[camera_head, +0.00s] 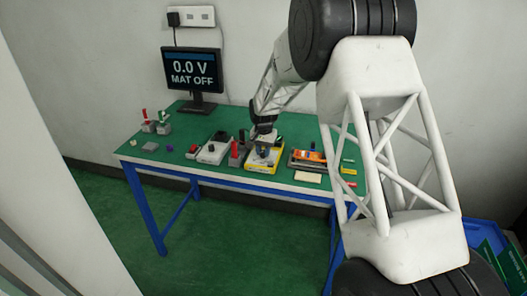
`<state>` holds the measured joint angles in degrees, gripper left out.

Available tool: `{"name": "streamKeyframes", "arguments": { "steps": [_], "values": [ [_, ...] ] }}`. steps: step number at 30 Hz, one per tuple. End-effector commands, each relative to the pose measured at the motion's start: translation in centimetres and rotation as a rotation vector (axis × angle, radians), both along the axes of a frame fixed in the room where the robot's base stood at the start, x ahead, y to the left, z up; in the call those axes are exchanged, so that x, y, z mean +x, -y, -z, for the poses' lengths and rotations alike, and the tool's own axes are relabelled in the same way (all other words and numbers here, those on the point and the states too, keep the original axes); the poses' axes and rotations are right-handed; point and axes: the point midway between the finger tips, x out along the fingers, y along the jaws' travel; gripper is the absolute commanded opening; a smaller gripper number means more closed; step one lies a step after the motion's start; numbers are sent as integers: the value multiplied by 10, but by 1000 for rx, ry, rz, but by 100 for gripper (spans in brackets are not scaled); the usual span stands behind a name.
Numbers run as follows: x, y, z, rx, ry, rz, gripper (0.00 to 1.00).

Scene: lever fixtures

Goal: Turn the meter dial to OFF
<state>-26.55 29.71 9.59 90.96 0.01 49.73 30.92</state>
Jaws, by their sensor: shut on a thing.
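The meter (252,168) is a yellow-edged device lying on the green-topped table, a little right of the table's middle. My gripper (264,148) points down onto the meter's face, with its fingers shut on the dial. The dial itself is hidden by the fingers and too small to read, so I cannot tell which mark it points to.
A monitor (193,72) at the back reads "0.0 V MAT OFF". Left of the meter stand a red block (236,153) and a grey-white box (213,152). An orange device (308,156) lies to the right.

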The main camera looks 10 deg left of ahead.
Motion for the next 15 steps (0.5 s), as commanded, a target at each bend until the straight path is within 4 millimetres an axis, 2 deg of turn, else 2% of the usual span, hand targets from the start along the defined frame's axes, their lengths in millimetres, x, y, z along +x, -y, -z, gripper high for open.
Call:
{"name": "streamKeyframes", "arguments": {
  "steps": [15],
  "values": [
    [0, -2, 0, 0, 0, -464, 2]
  ]
}}
